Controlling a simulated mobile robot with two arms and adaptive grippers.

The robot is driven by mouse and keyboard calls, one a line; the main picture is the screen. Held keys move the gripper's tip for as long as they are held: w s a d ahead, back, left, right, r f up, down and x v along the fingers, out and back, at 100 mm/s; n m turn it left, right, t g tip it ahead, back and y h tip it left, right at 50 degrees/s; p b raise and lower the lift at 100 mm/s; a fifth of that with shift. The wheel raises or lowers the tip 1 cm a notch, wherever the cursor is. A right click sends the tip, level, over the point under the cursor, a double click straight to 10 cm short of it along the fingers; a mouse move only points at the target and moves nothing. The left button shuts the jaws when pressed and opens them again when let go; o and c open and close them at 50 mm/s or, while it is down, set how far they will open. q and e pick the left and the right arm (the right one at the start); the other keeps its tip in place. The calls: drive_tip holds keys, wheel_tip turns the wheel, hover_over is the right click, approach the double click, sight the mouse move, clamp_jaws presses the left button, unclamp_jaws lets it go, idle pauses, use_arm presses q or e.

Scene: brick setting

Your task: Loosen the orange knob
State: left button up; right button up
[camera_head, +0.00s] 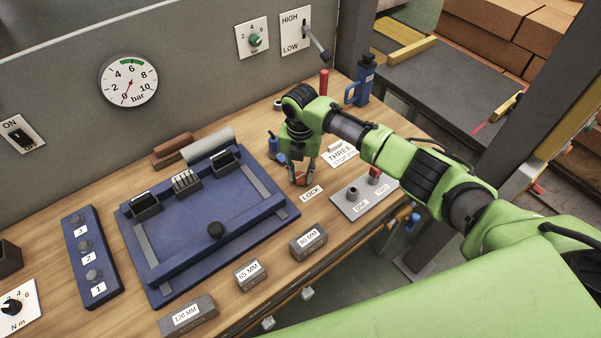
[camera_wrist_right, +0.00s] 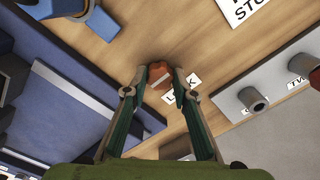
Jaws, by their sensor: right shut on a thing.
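The orange knob (camera_head: 300,181) stands on the wooden bench just behind the LOCK label (camera_head: 312,193). In the right wrist view the knob (camera_wrist_right: 161,70) has a pale bar across its top and sits between the fingertips. My right gripper (camera_head: 303,183) points down at the bench and is shut on the knob, one finger on each side. The fingers partly cover the knob in the head view. My left gripper is not in view.
A blue fixture plate (camera_head: 270,188) lies left of the knob. A grey plate with pegs (camera_head: 347,208) is to its right. A blue bottle-like jack (camera_head: 365,82) and a red cylinder (camera_head: 324,82) stand behind. Labelled blocks (camera_head: 308,243) line the front edge.

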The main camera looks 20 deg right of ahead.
sight(300, 176)
idle(0.3)
drive_tip(key=o, duration=1.1)
wheel_tip(300, 176, up, 12)
drive_tip(key=shift+r, duration=0.1)
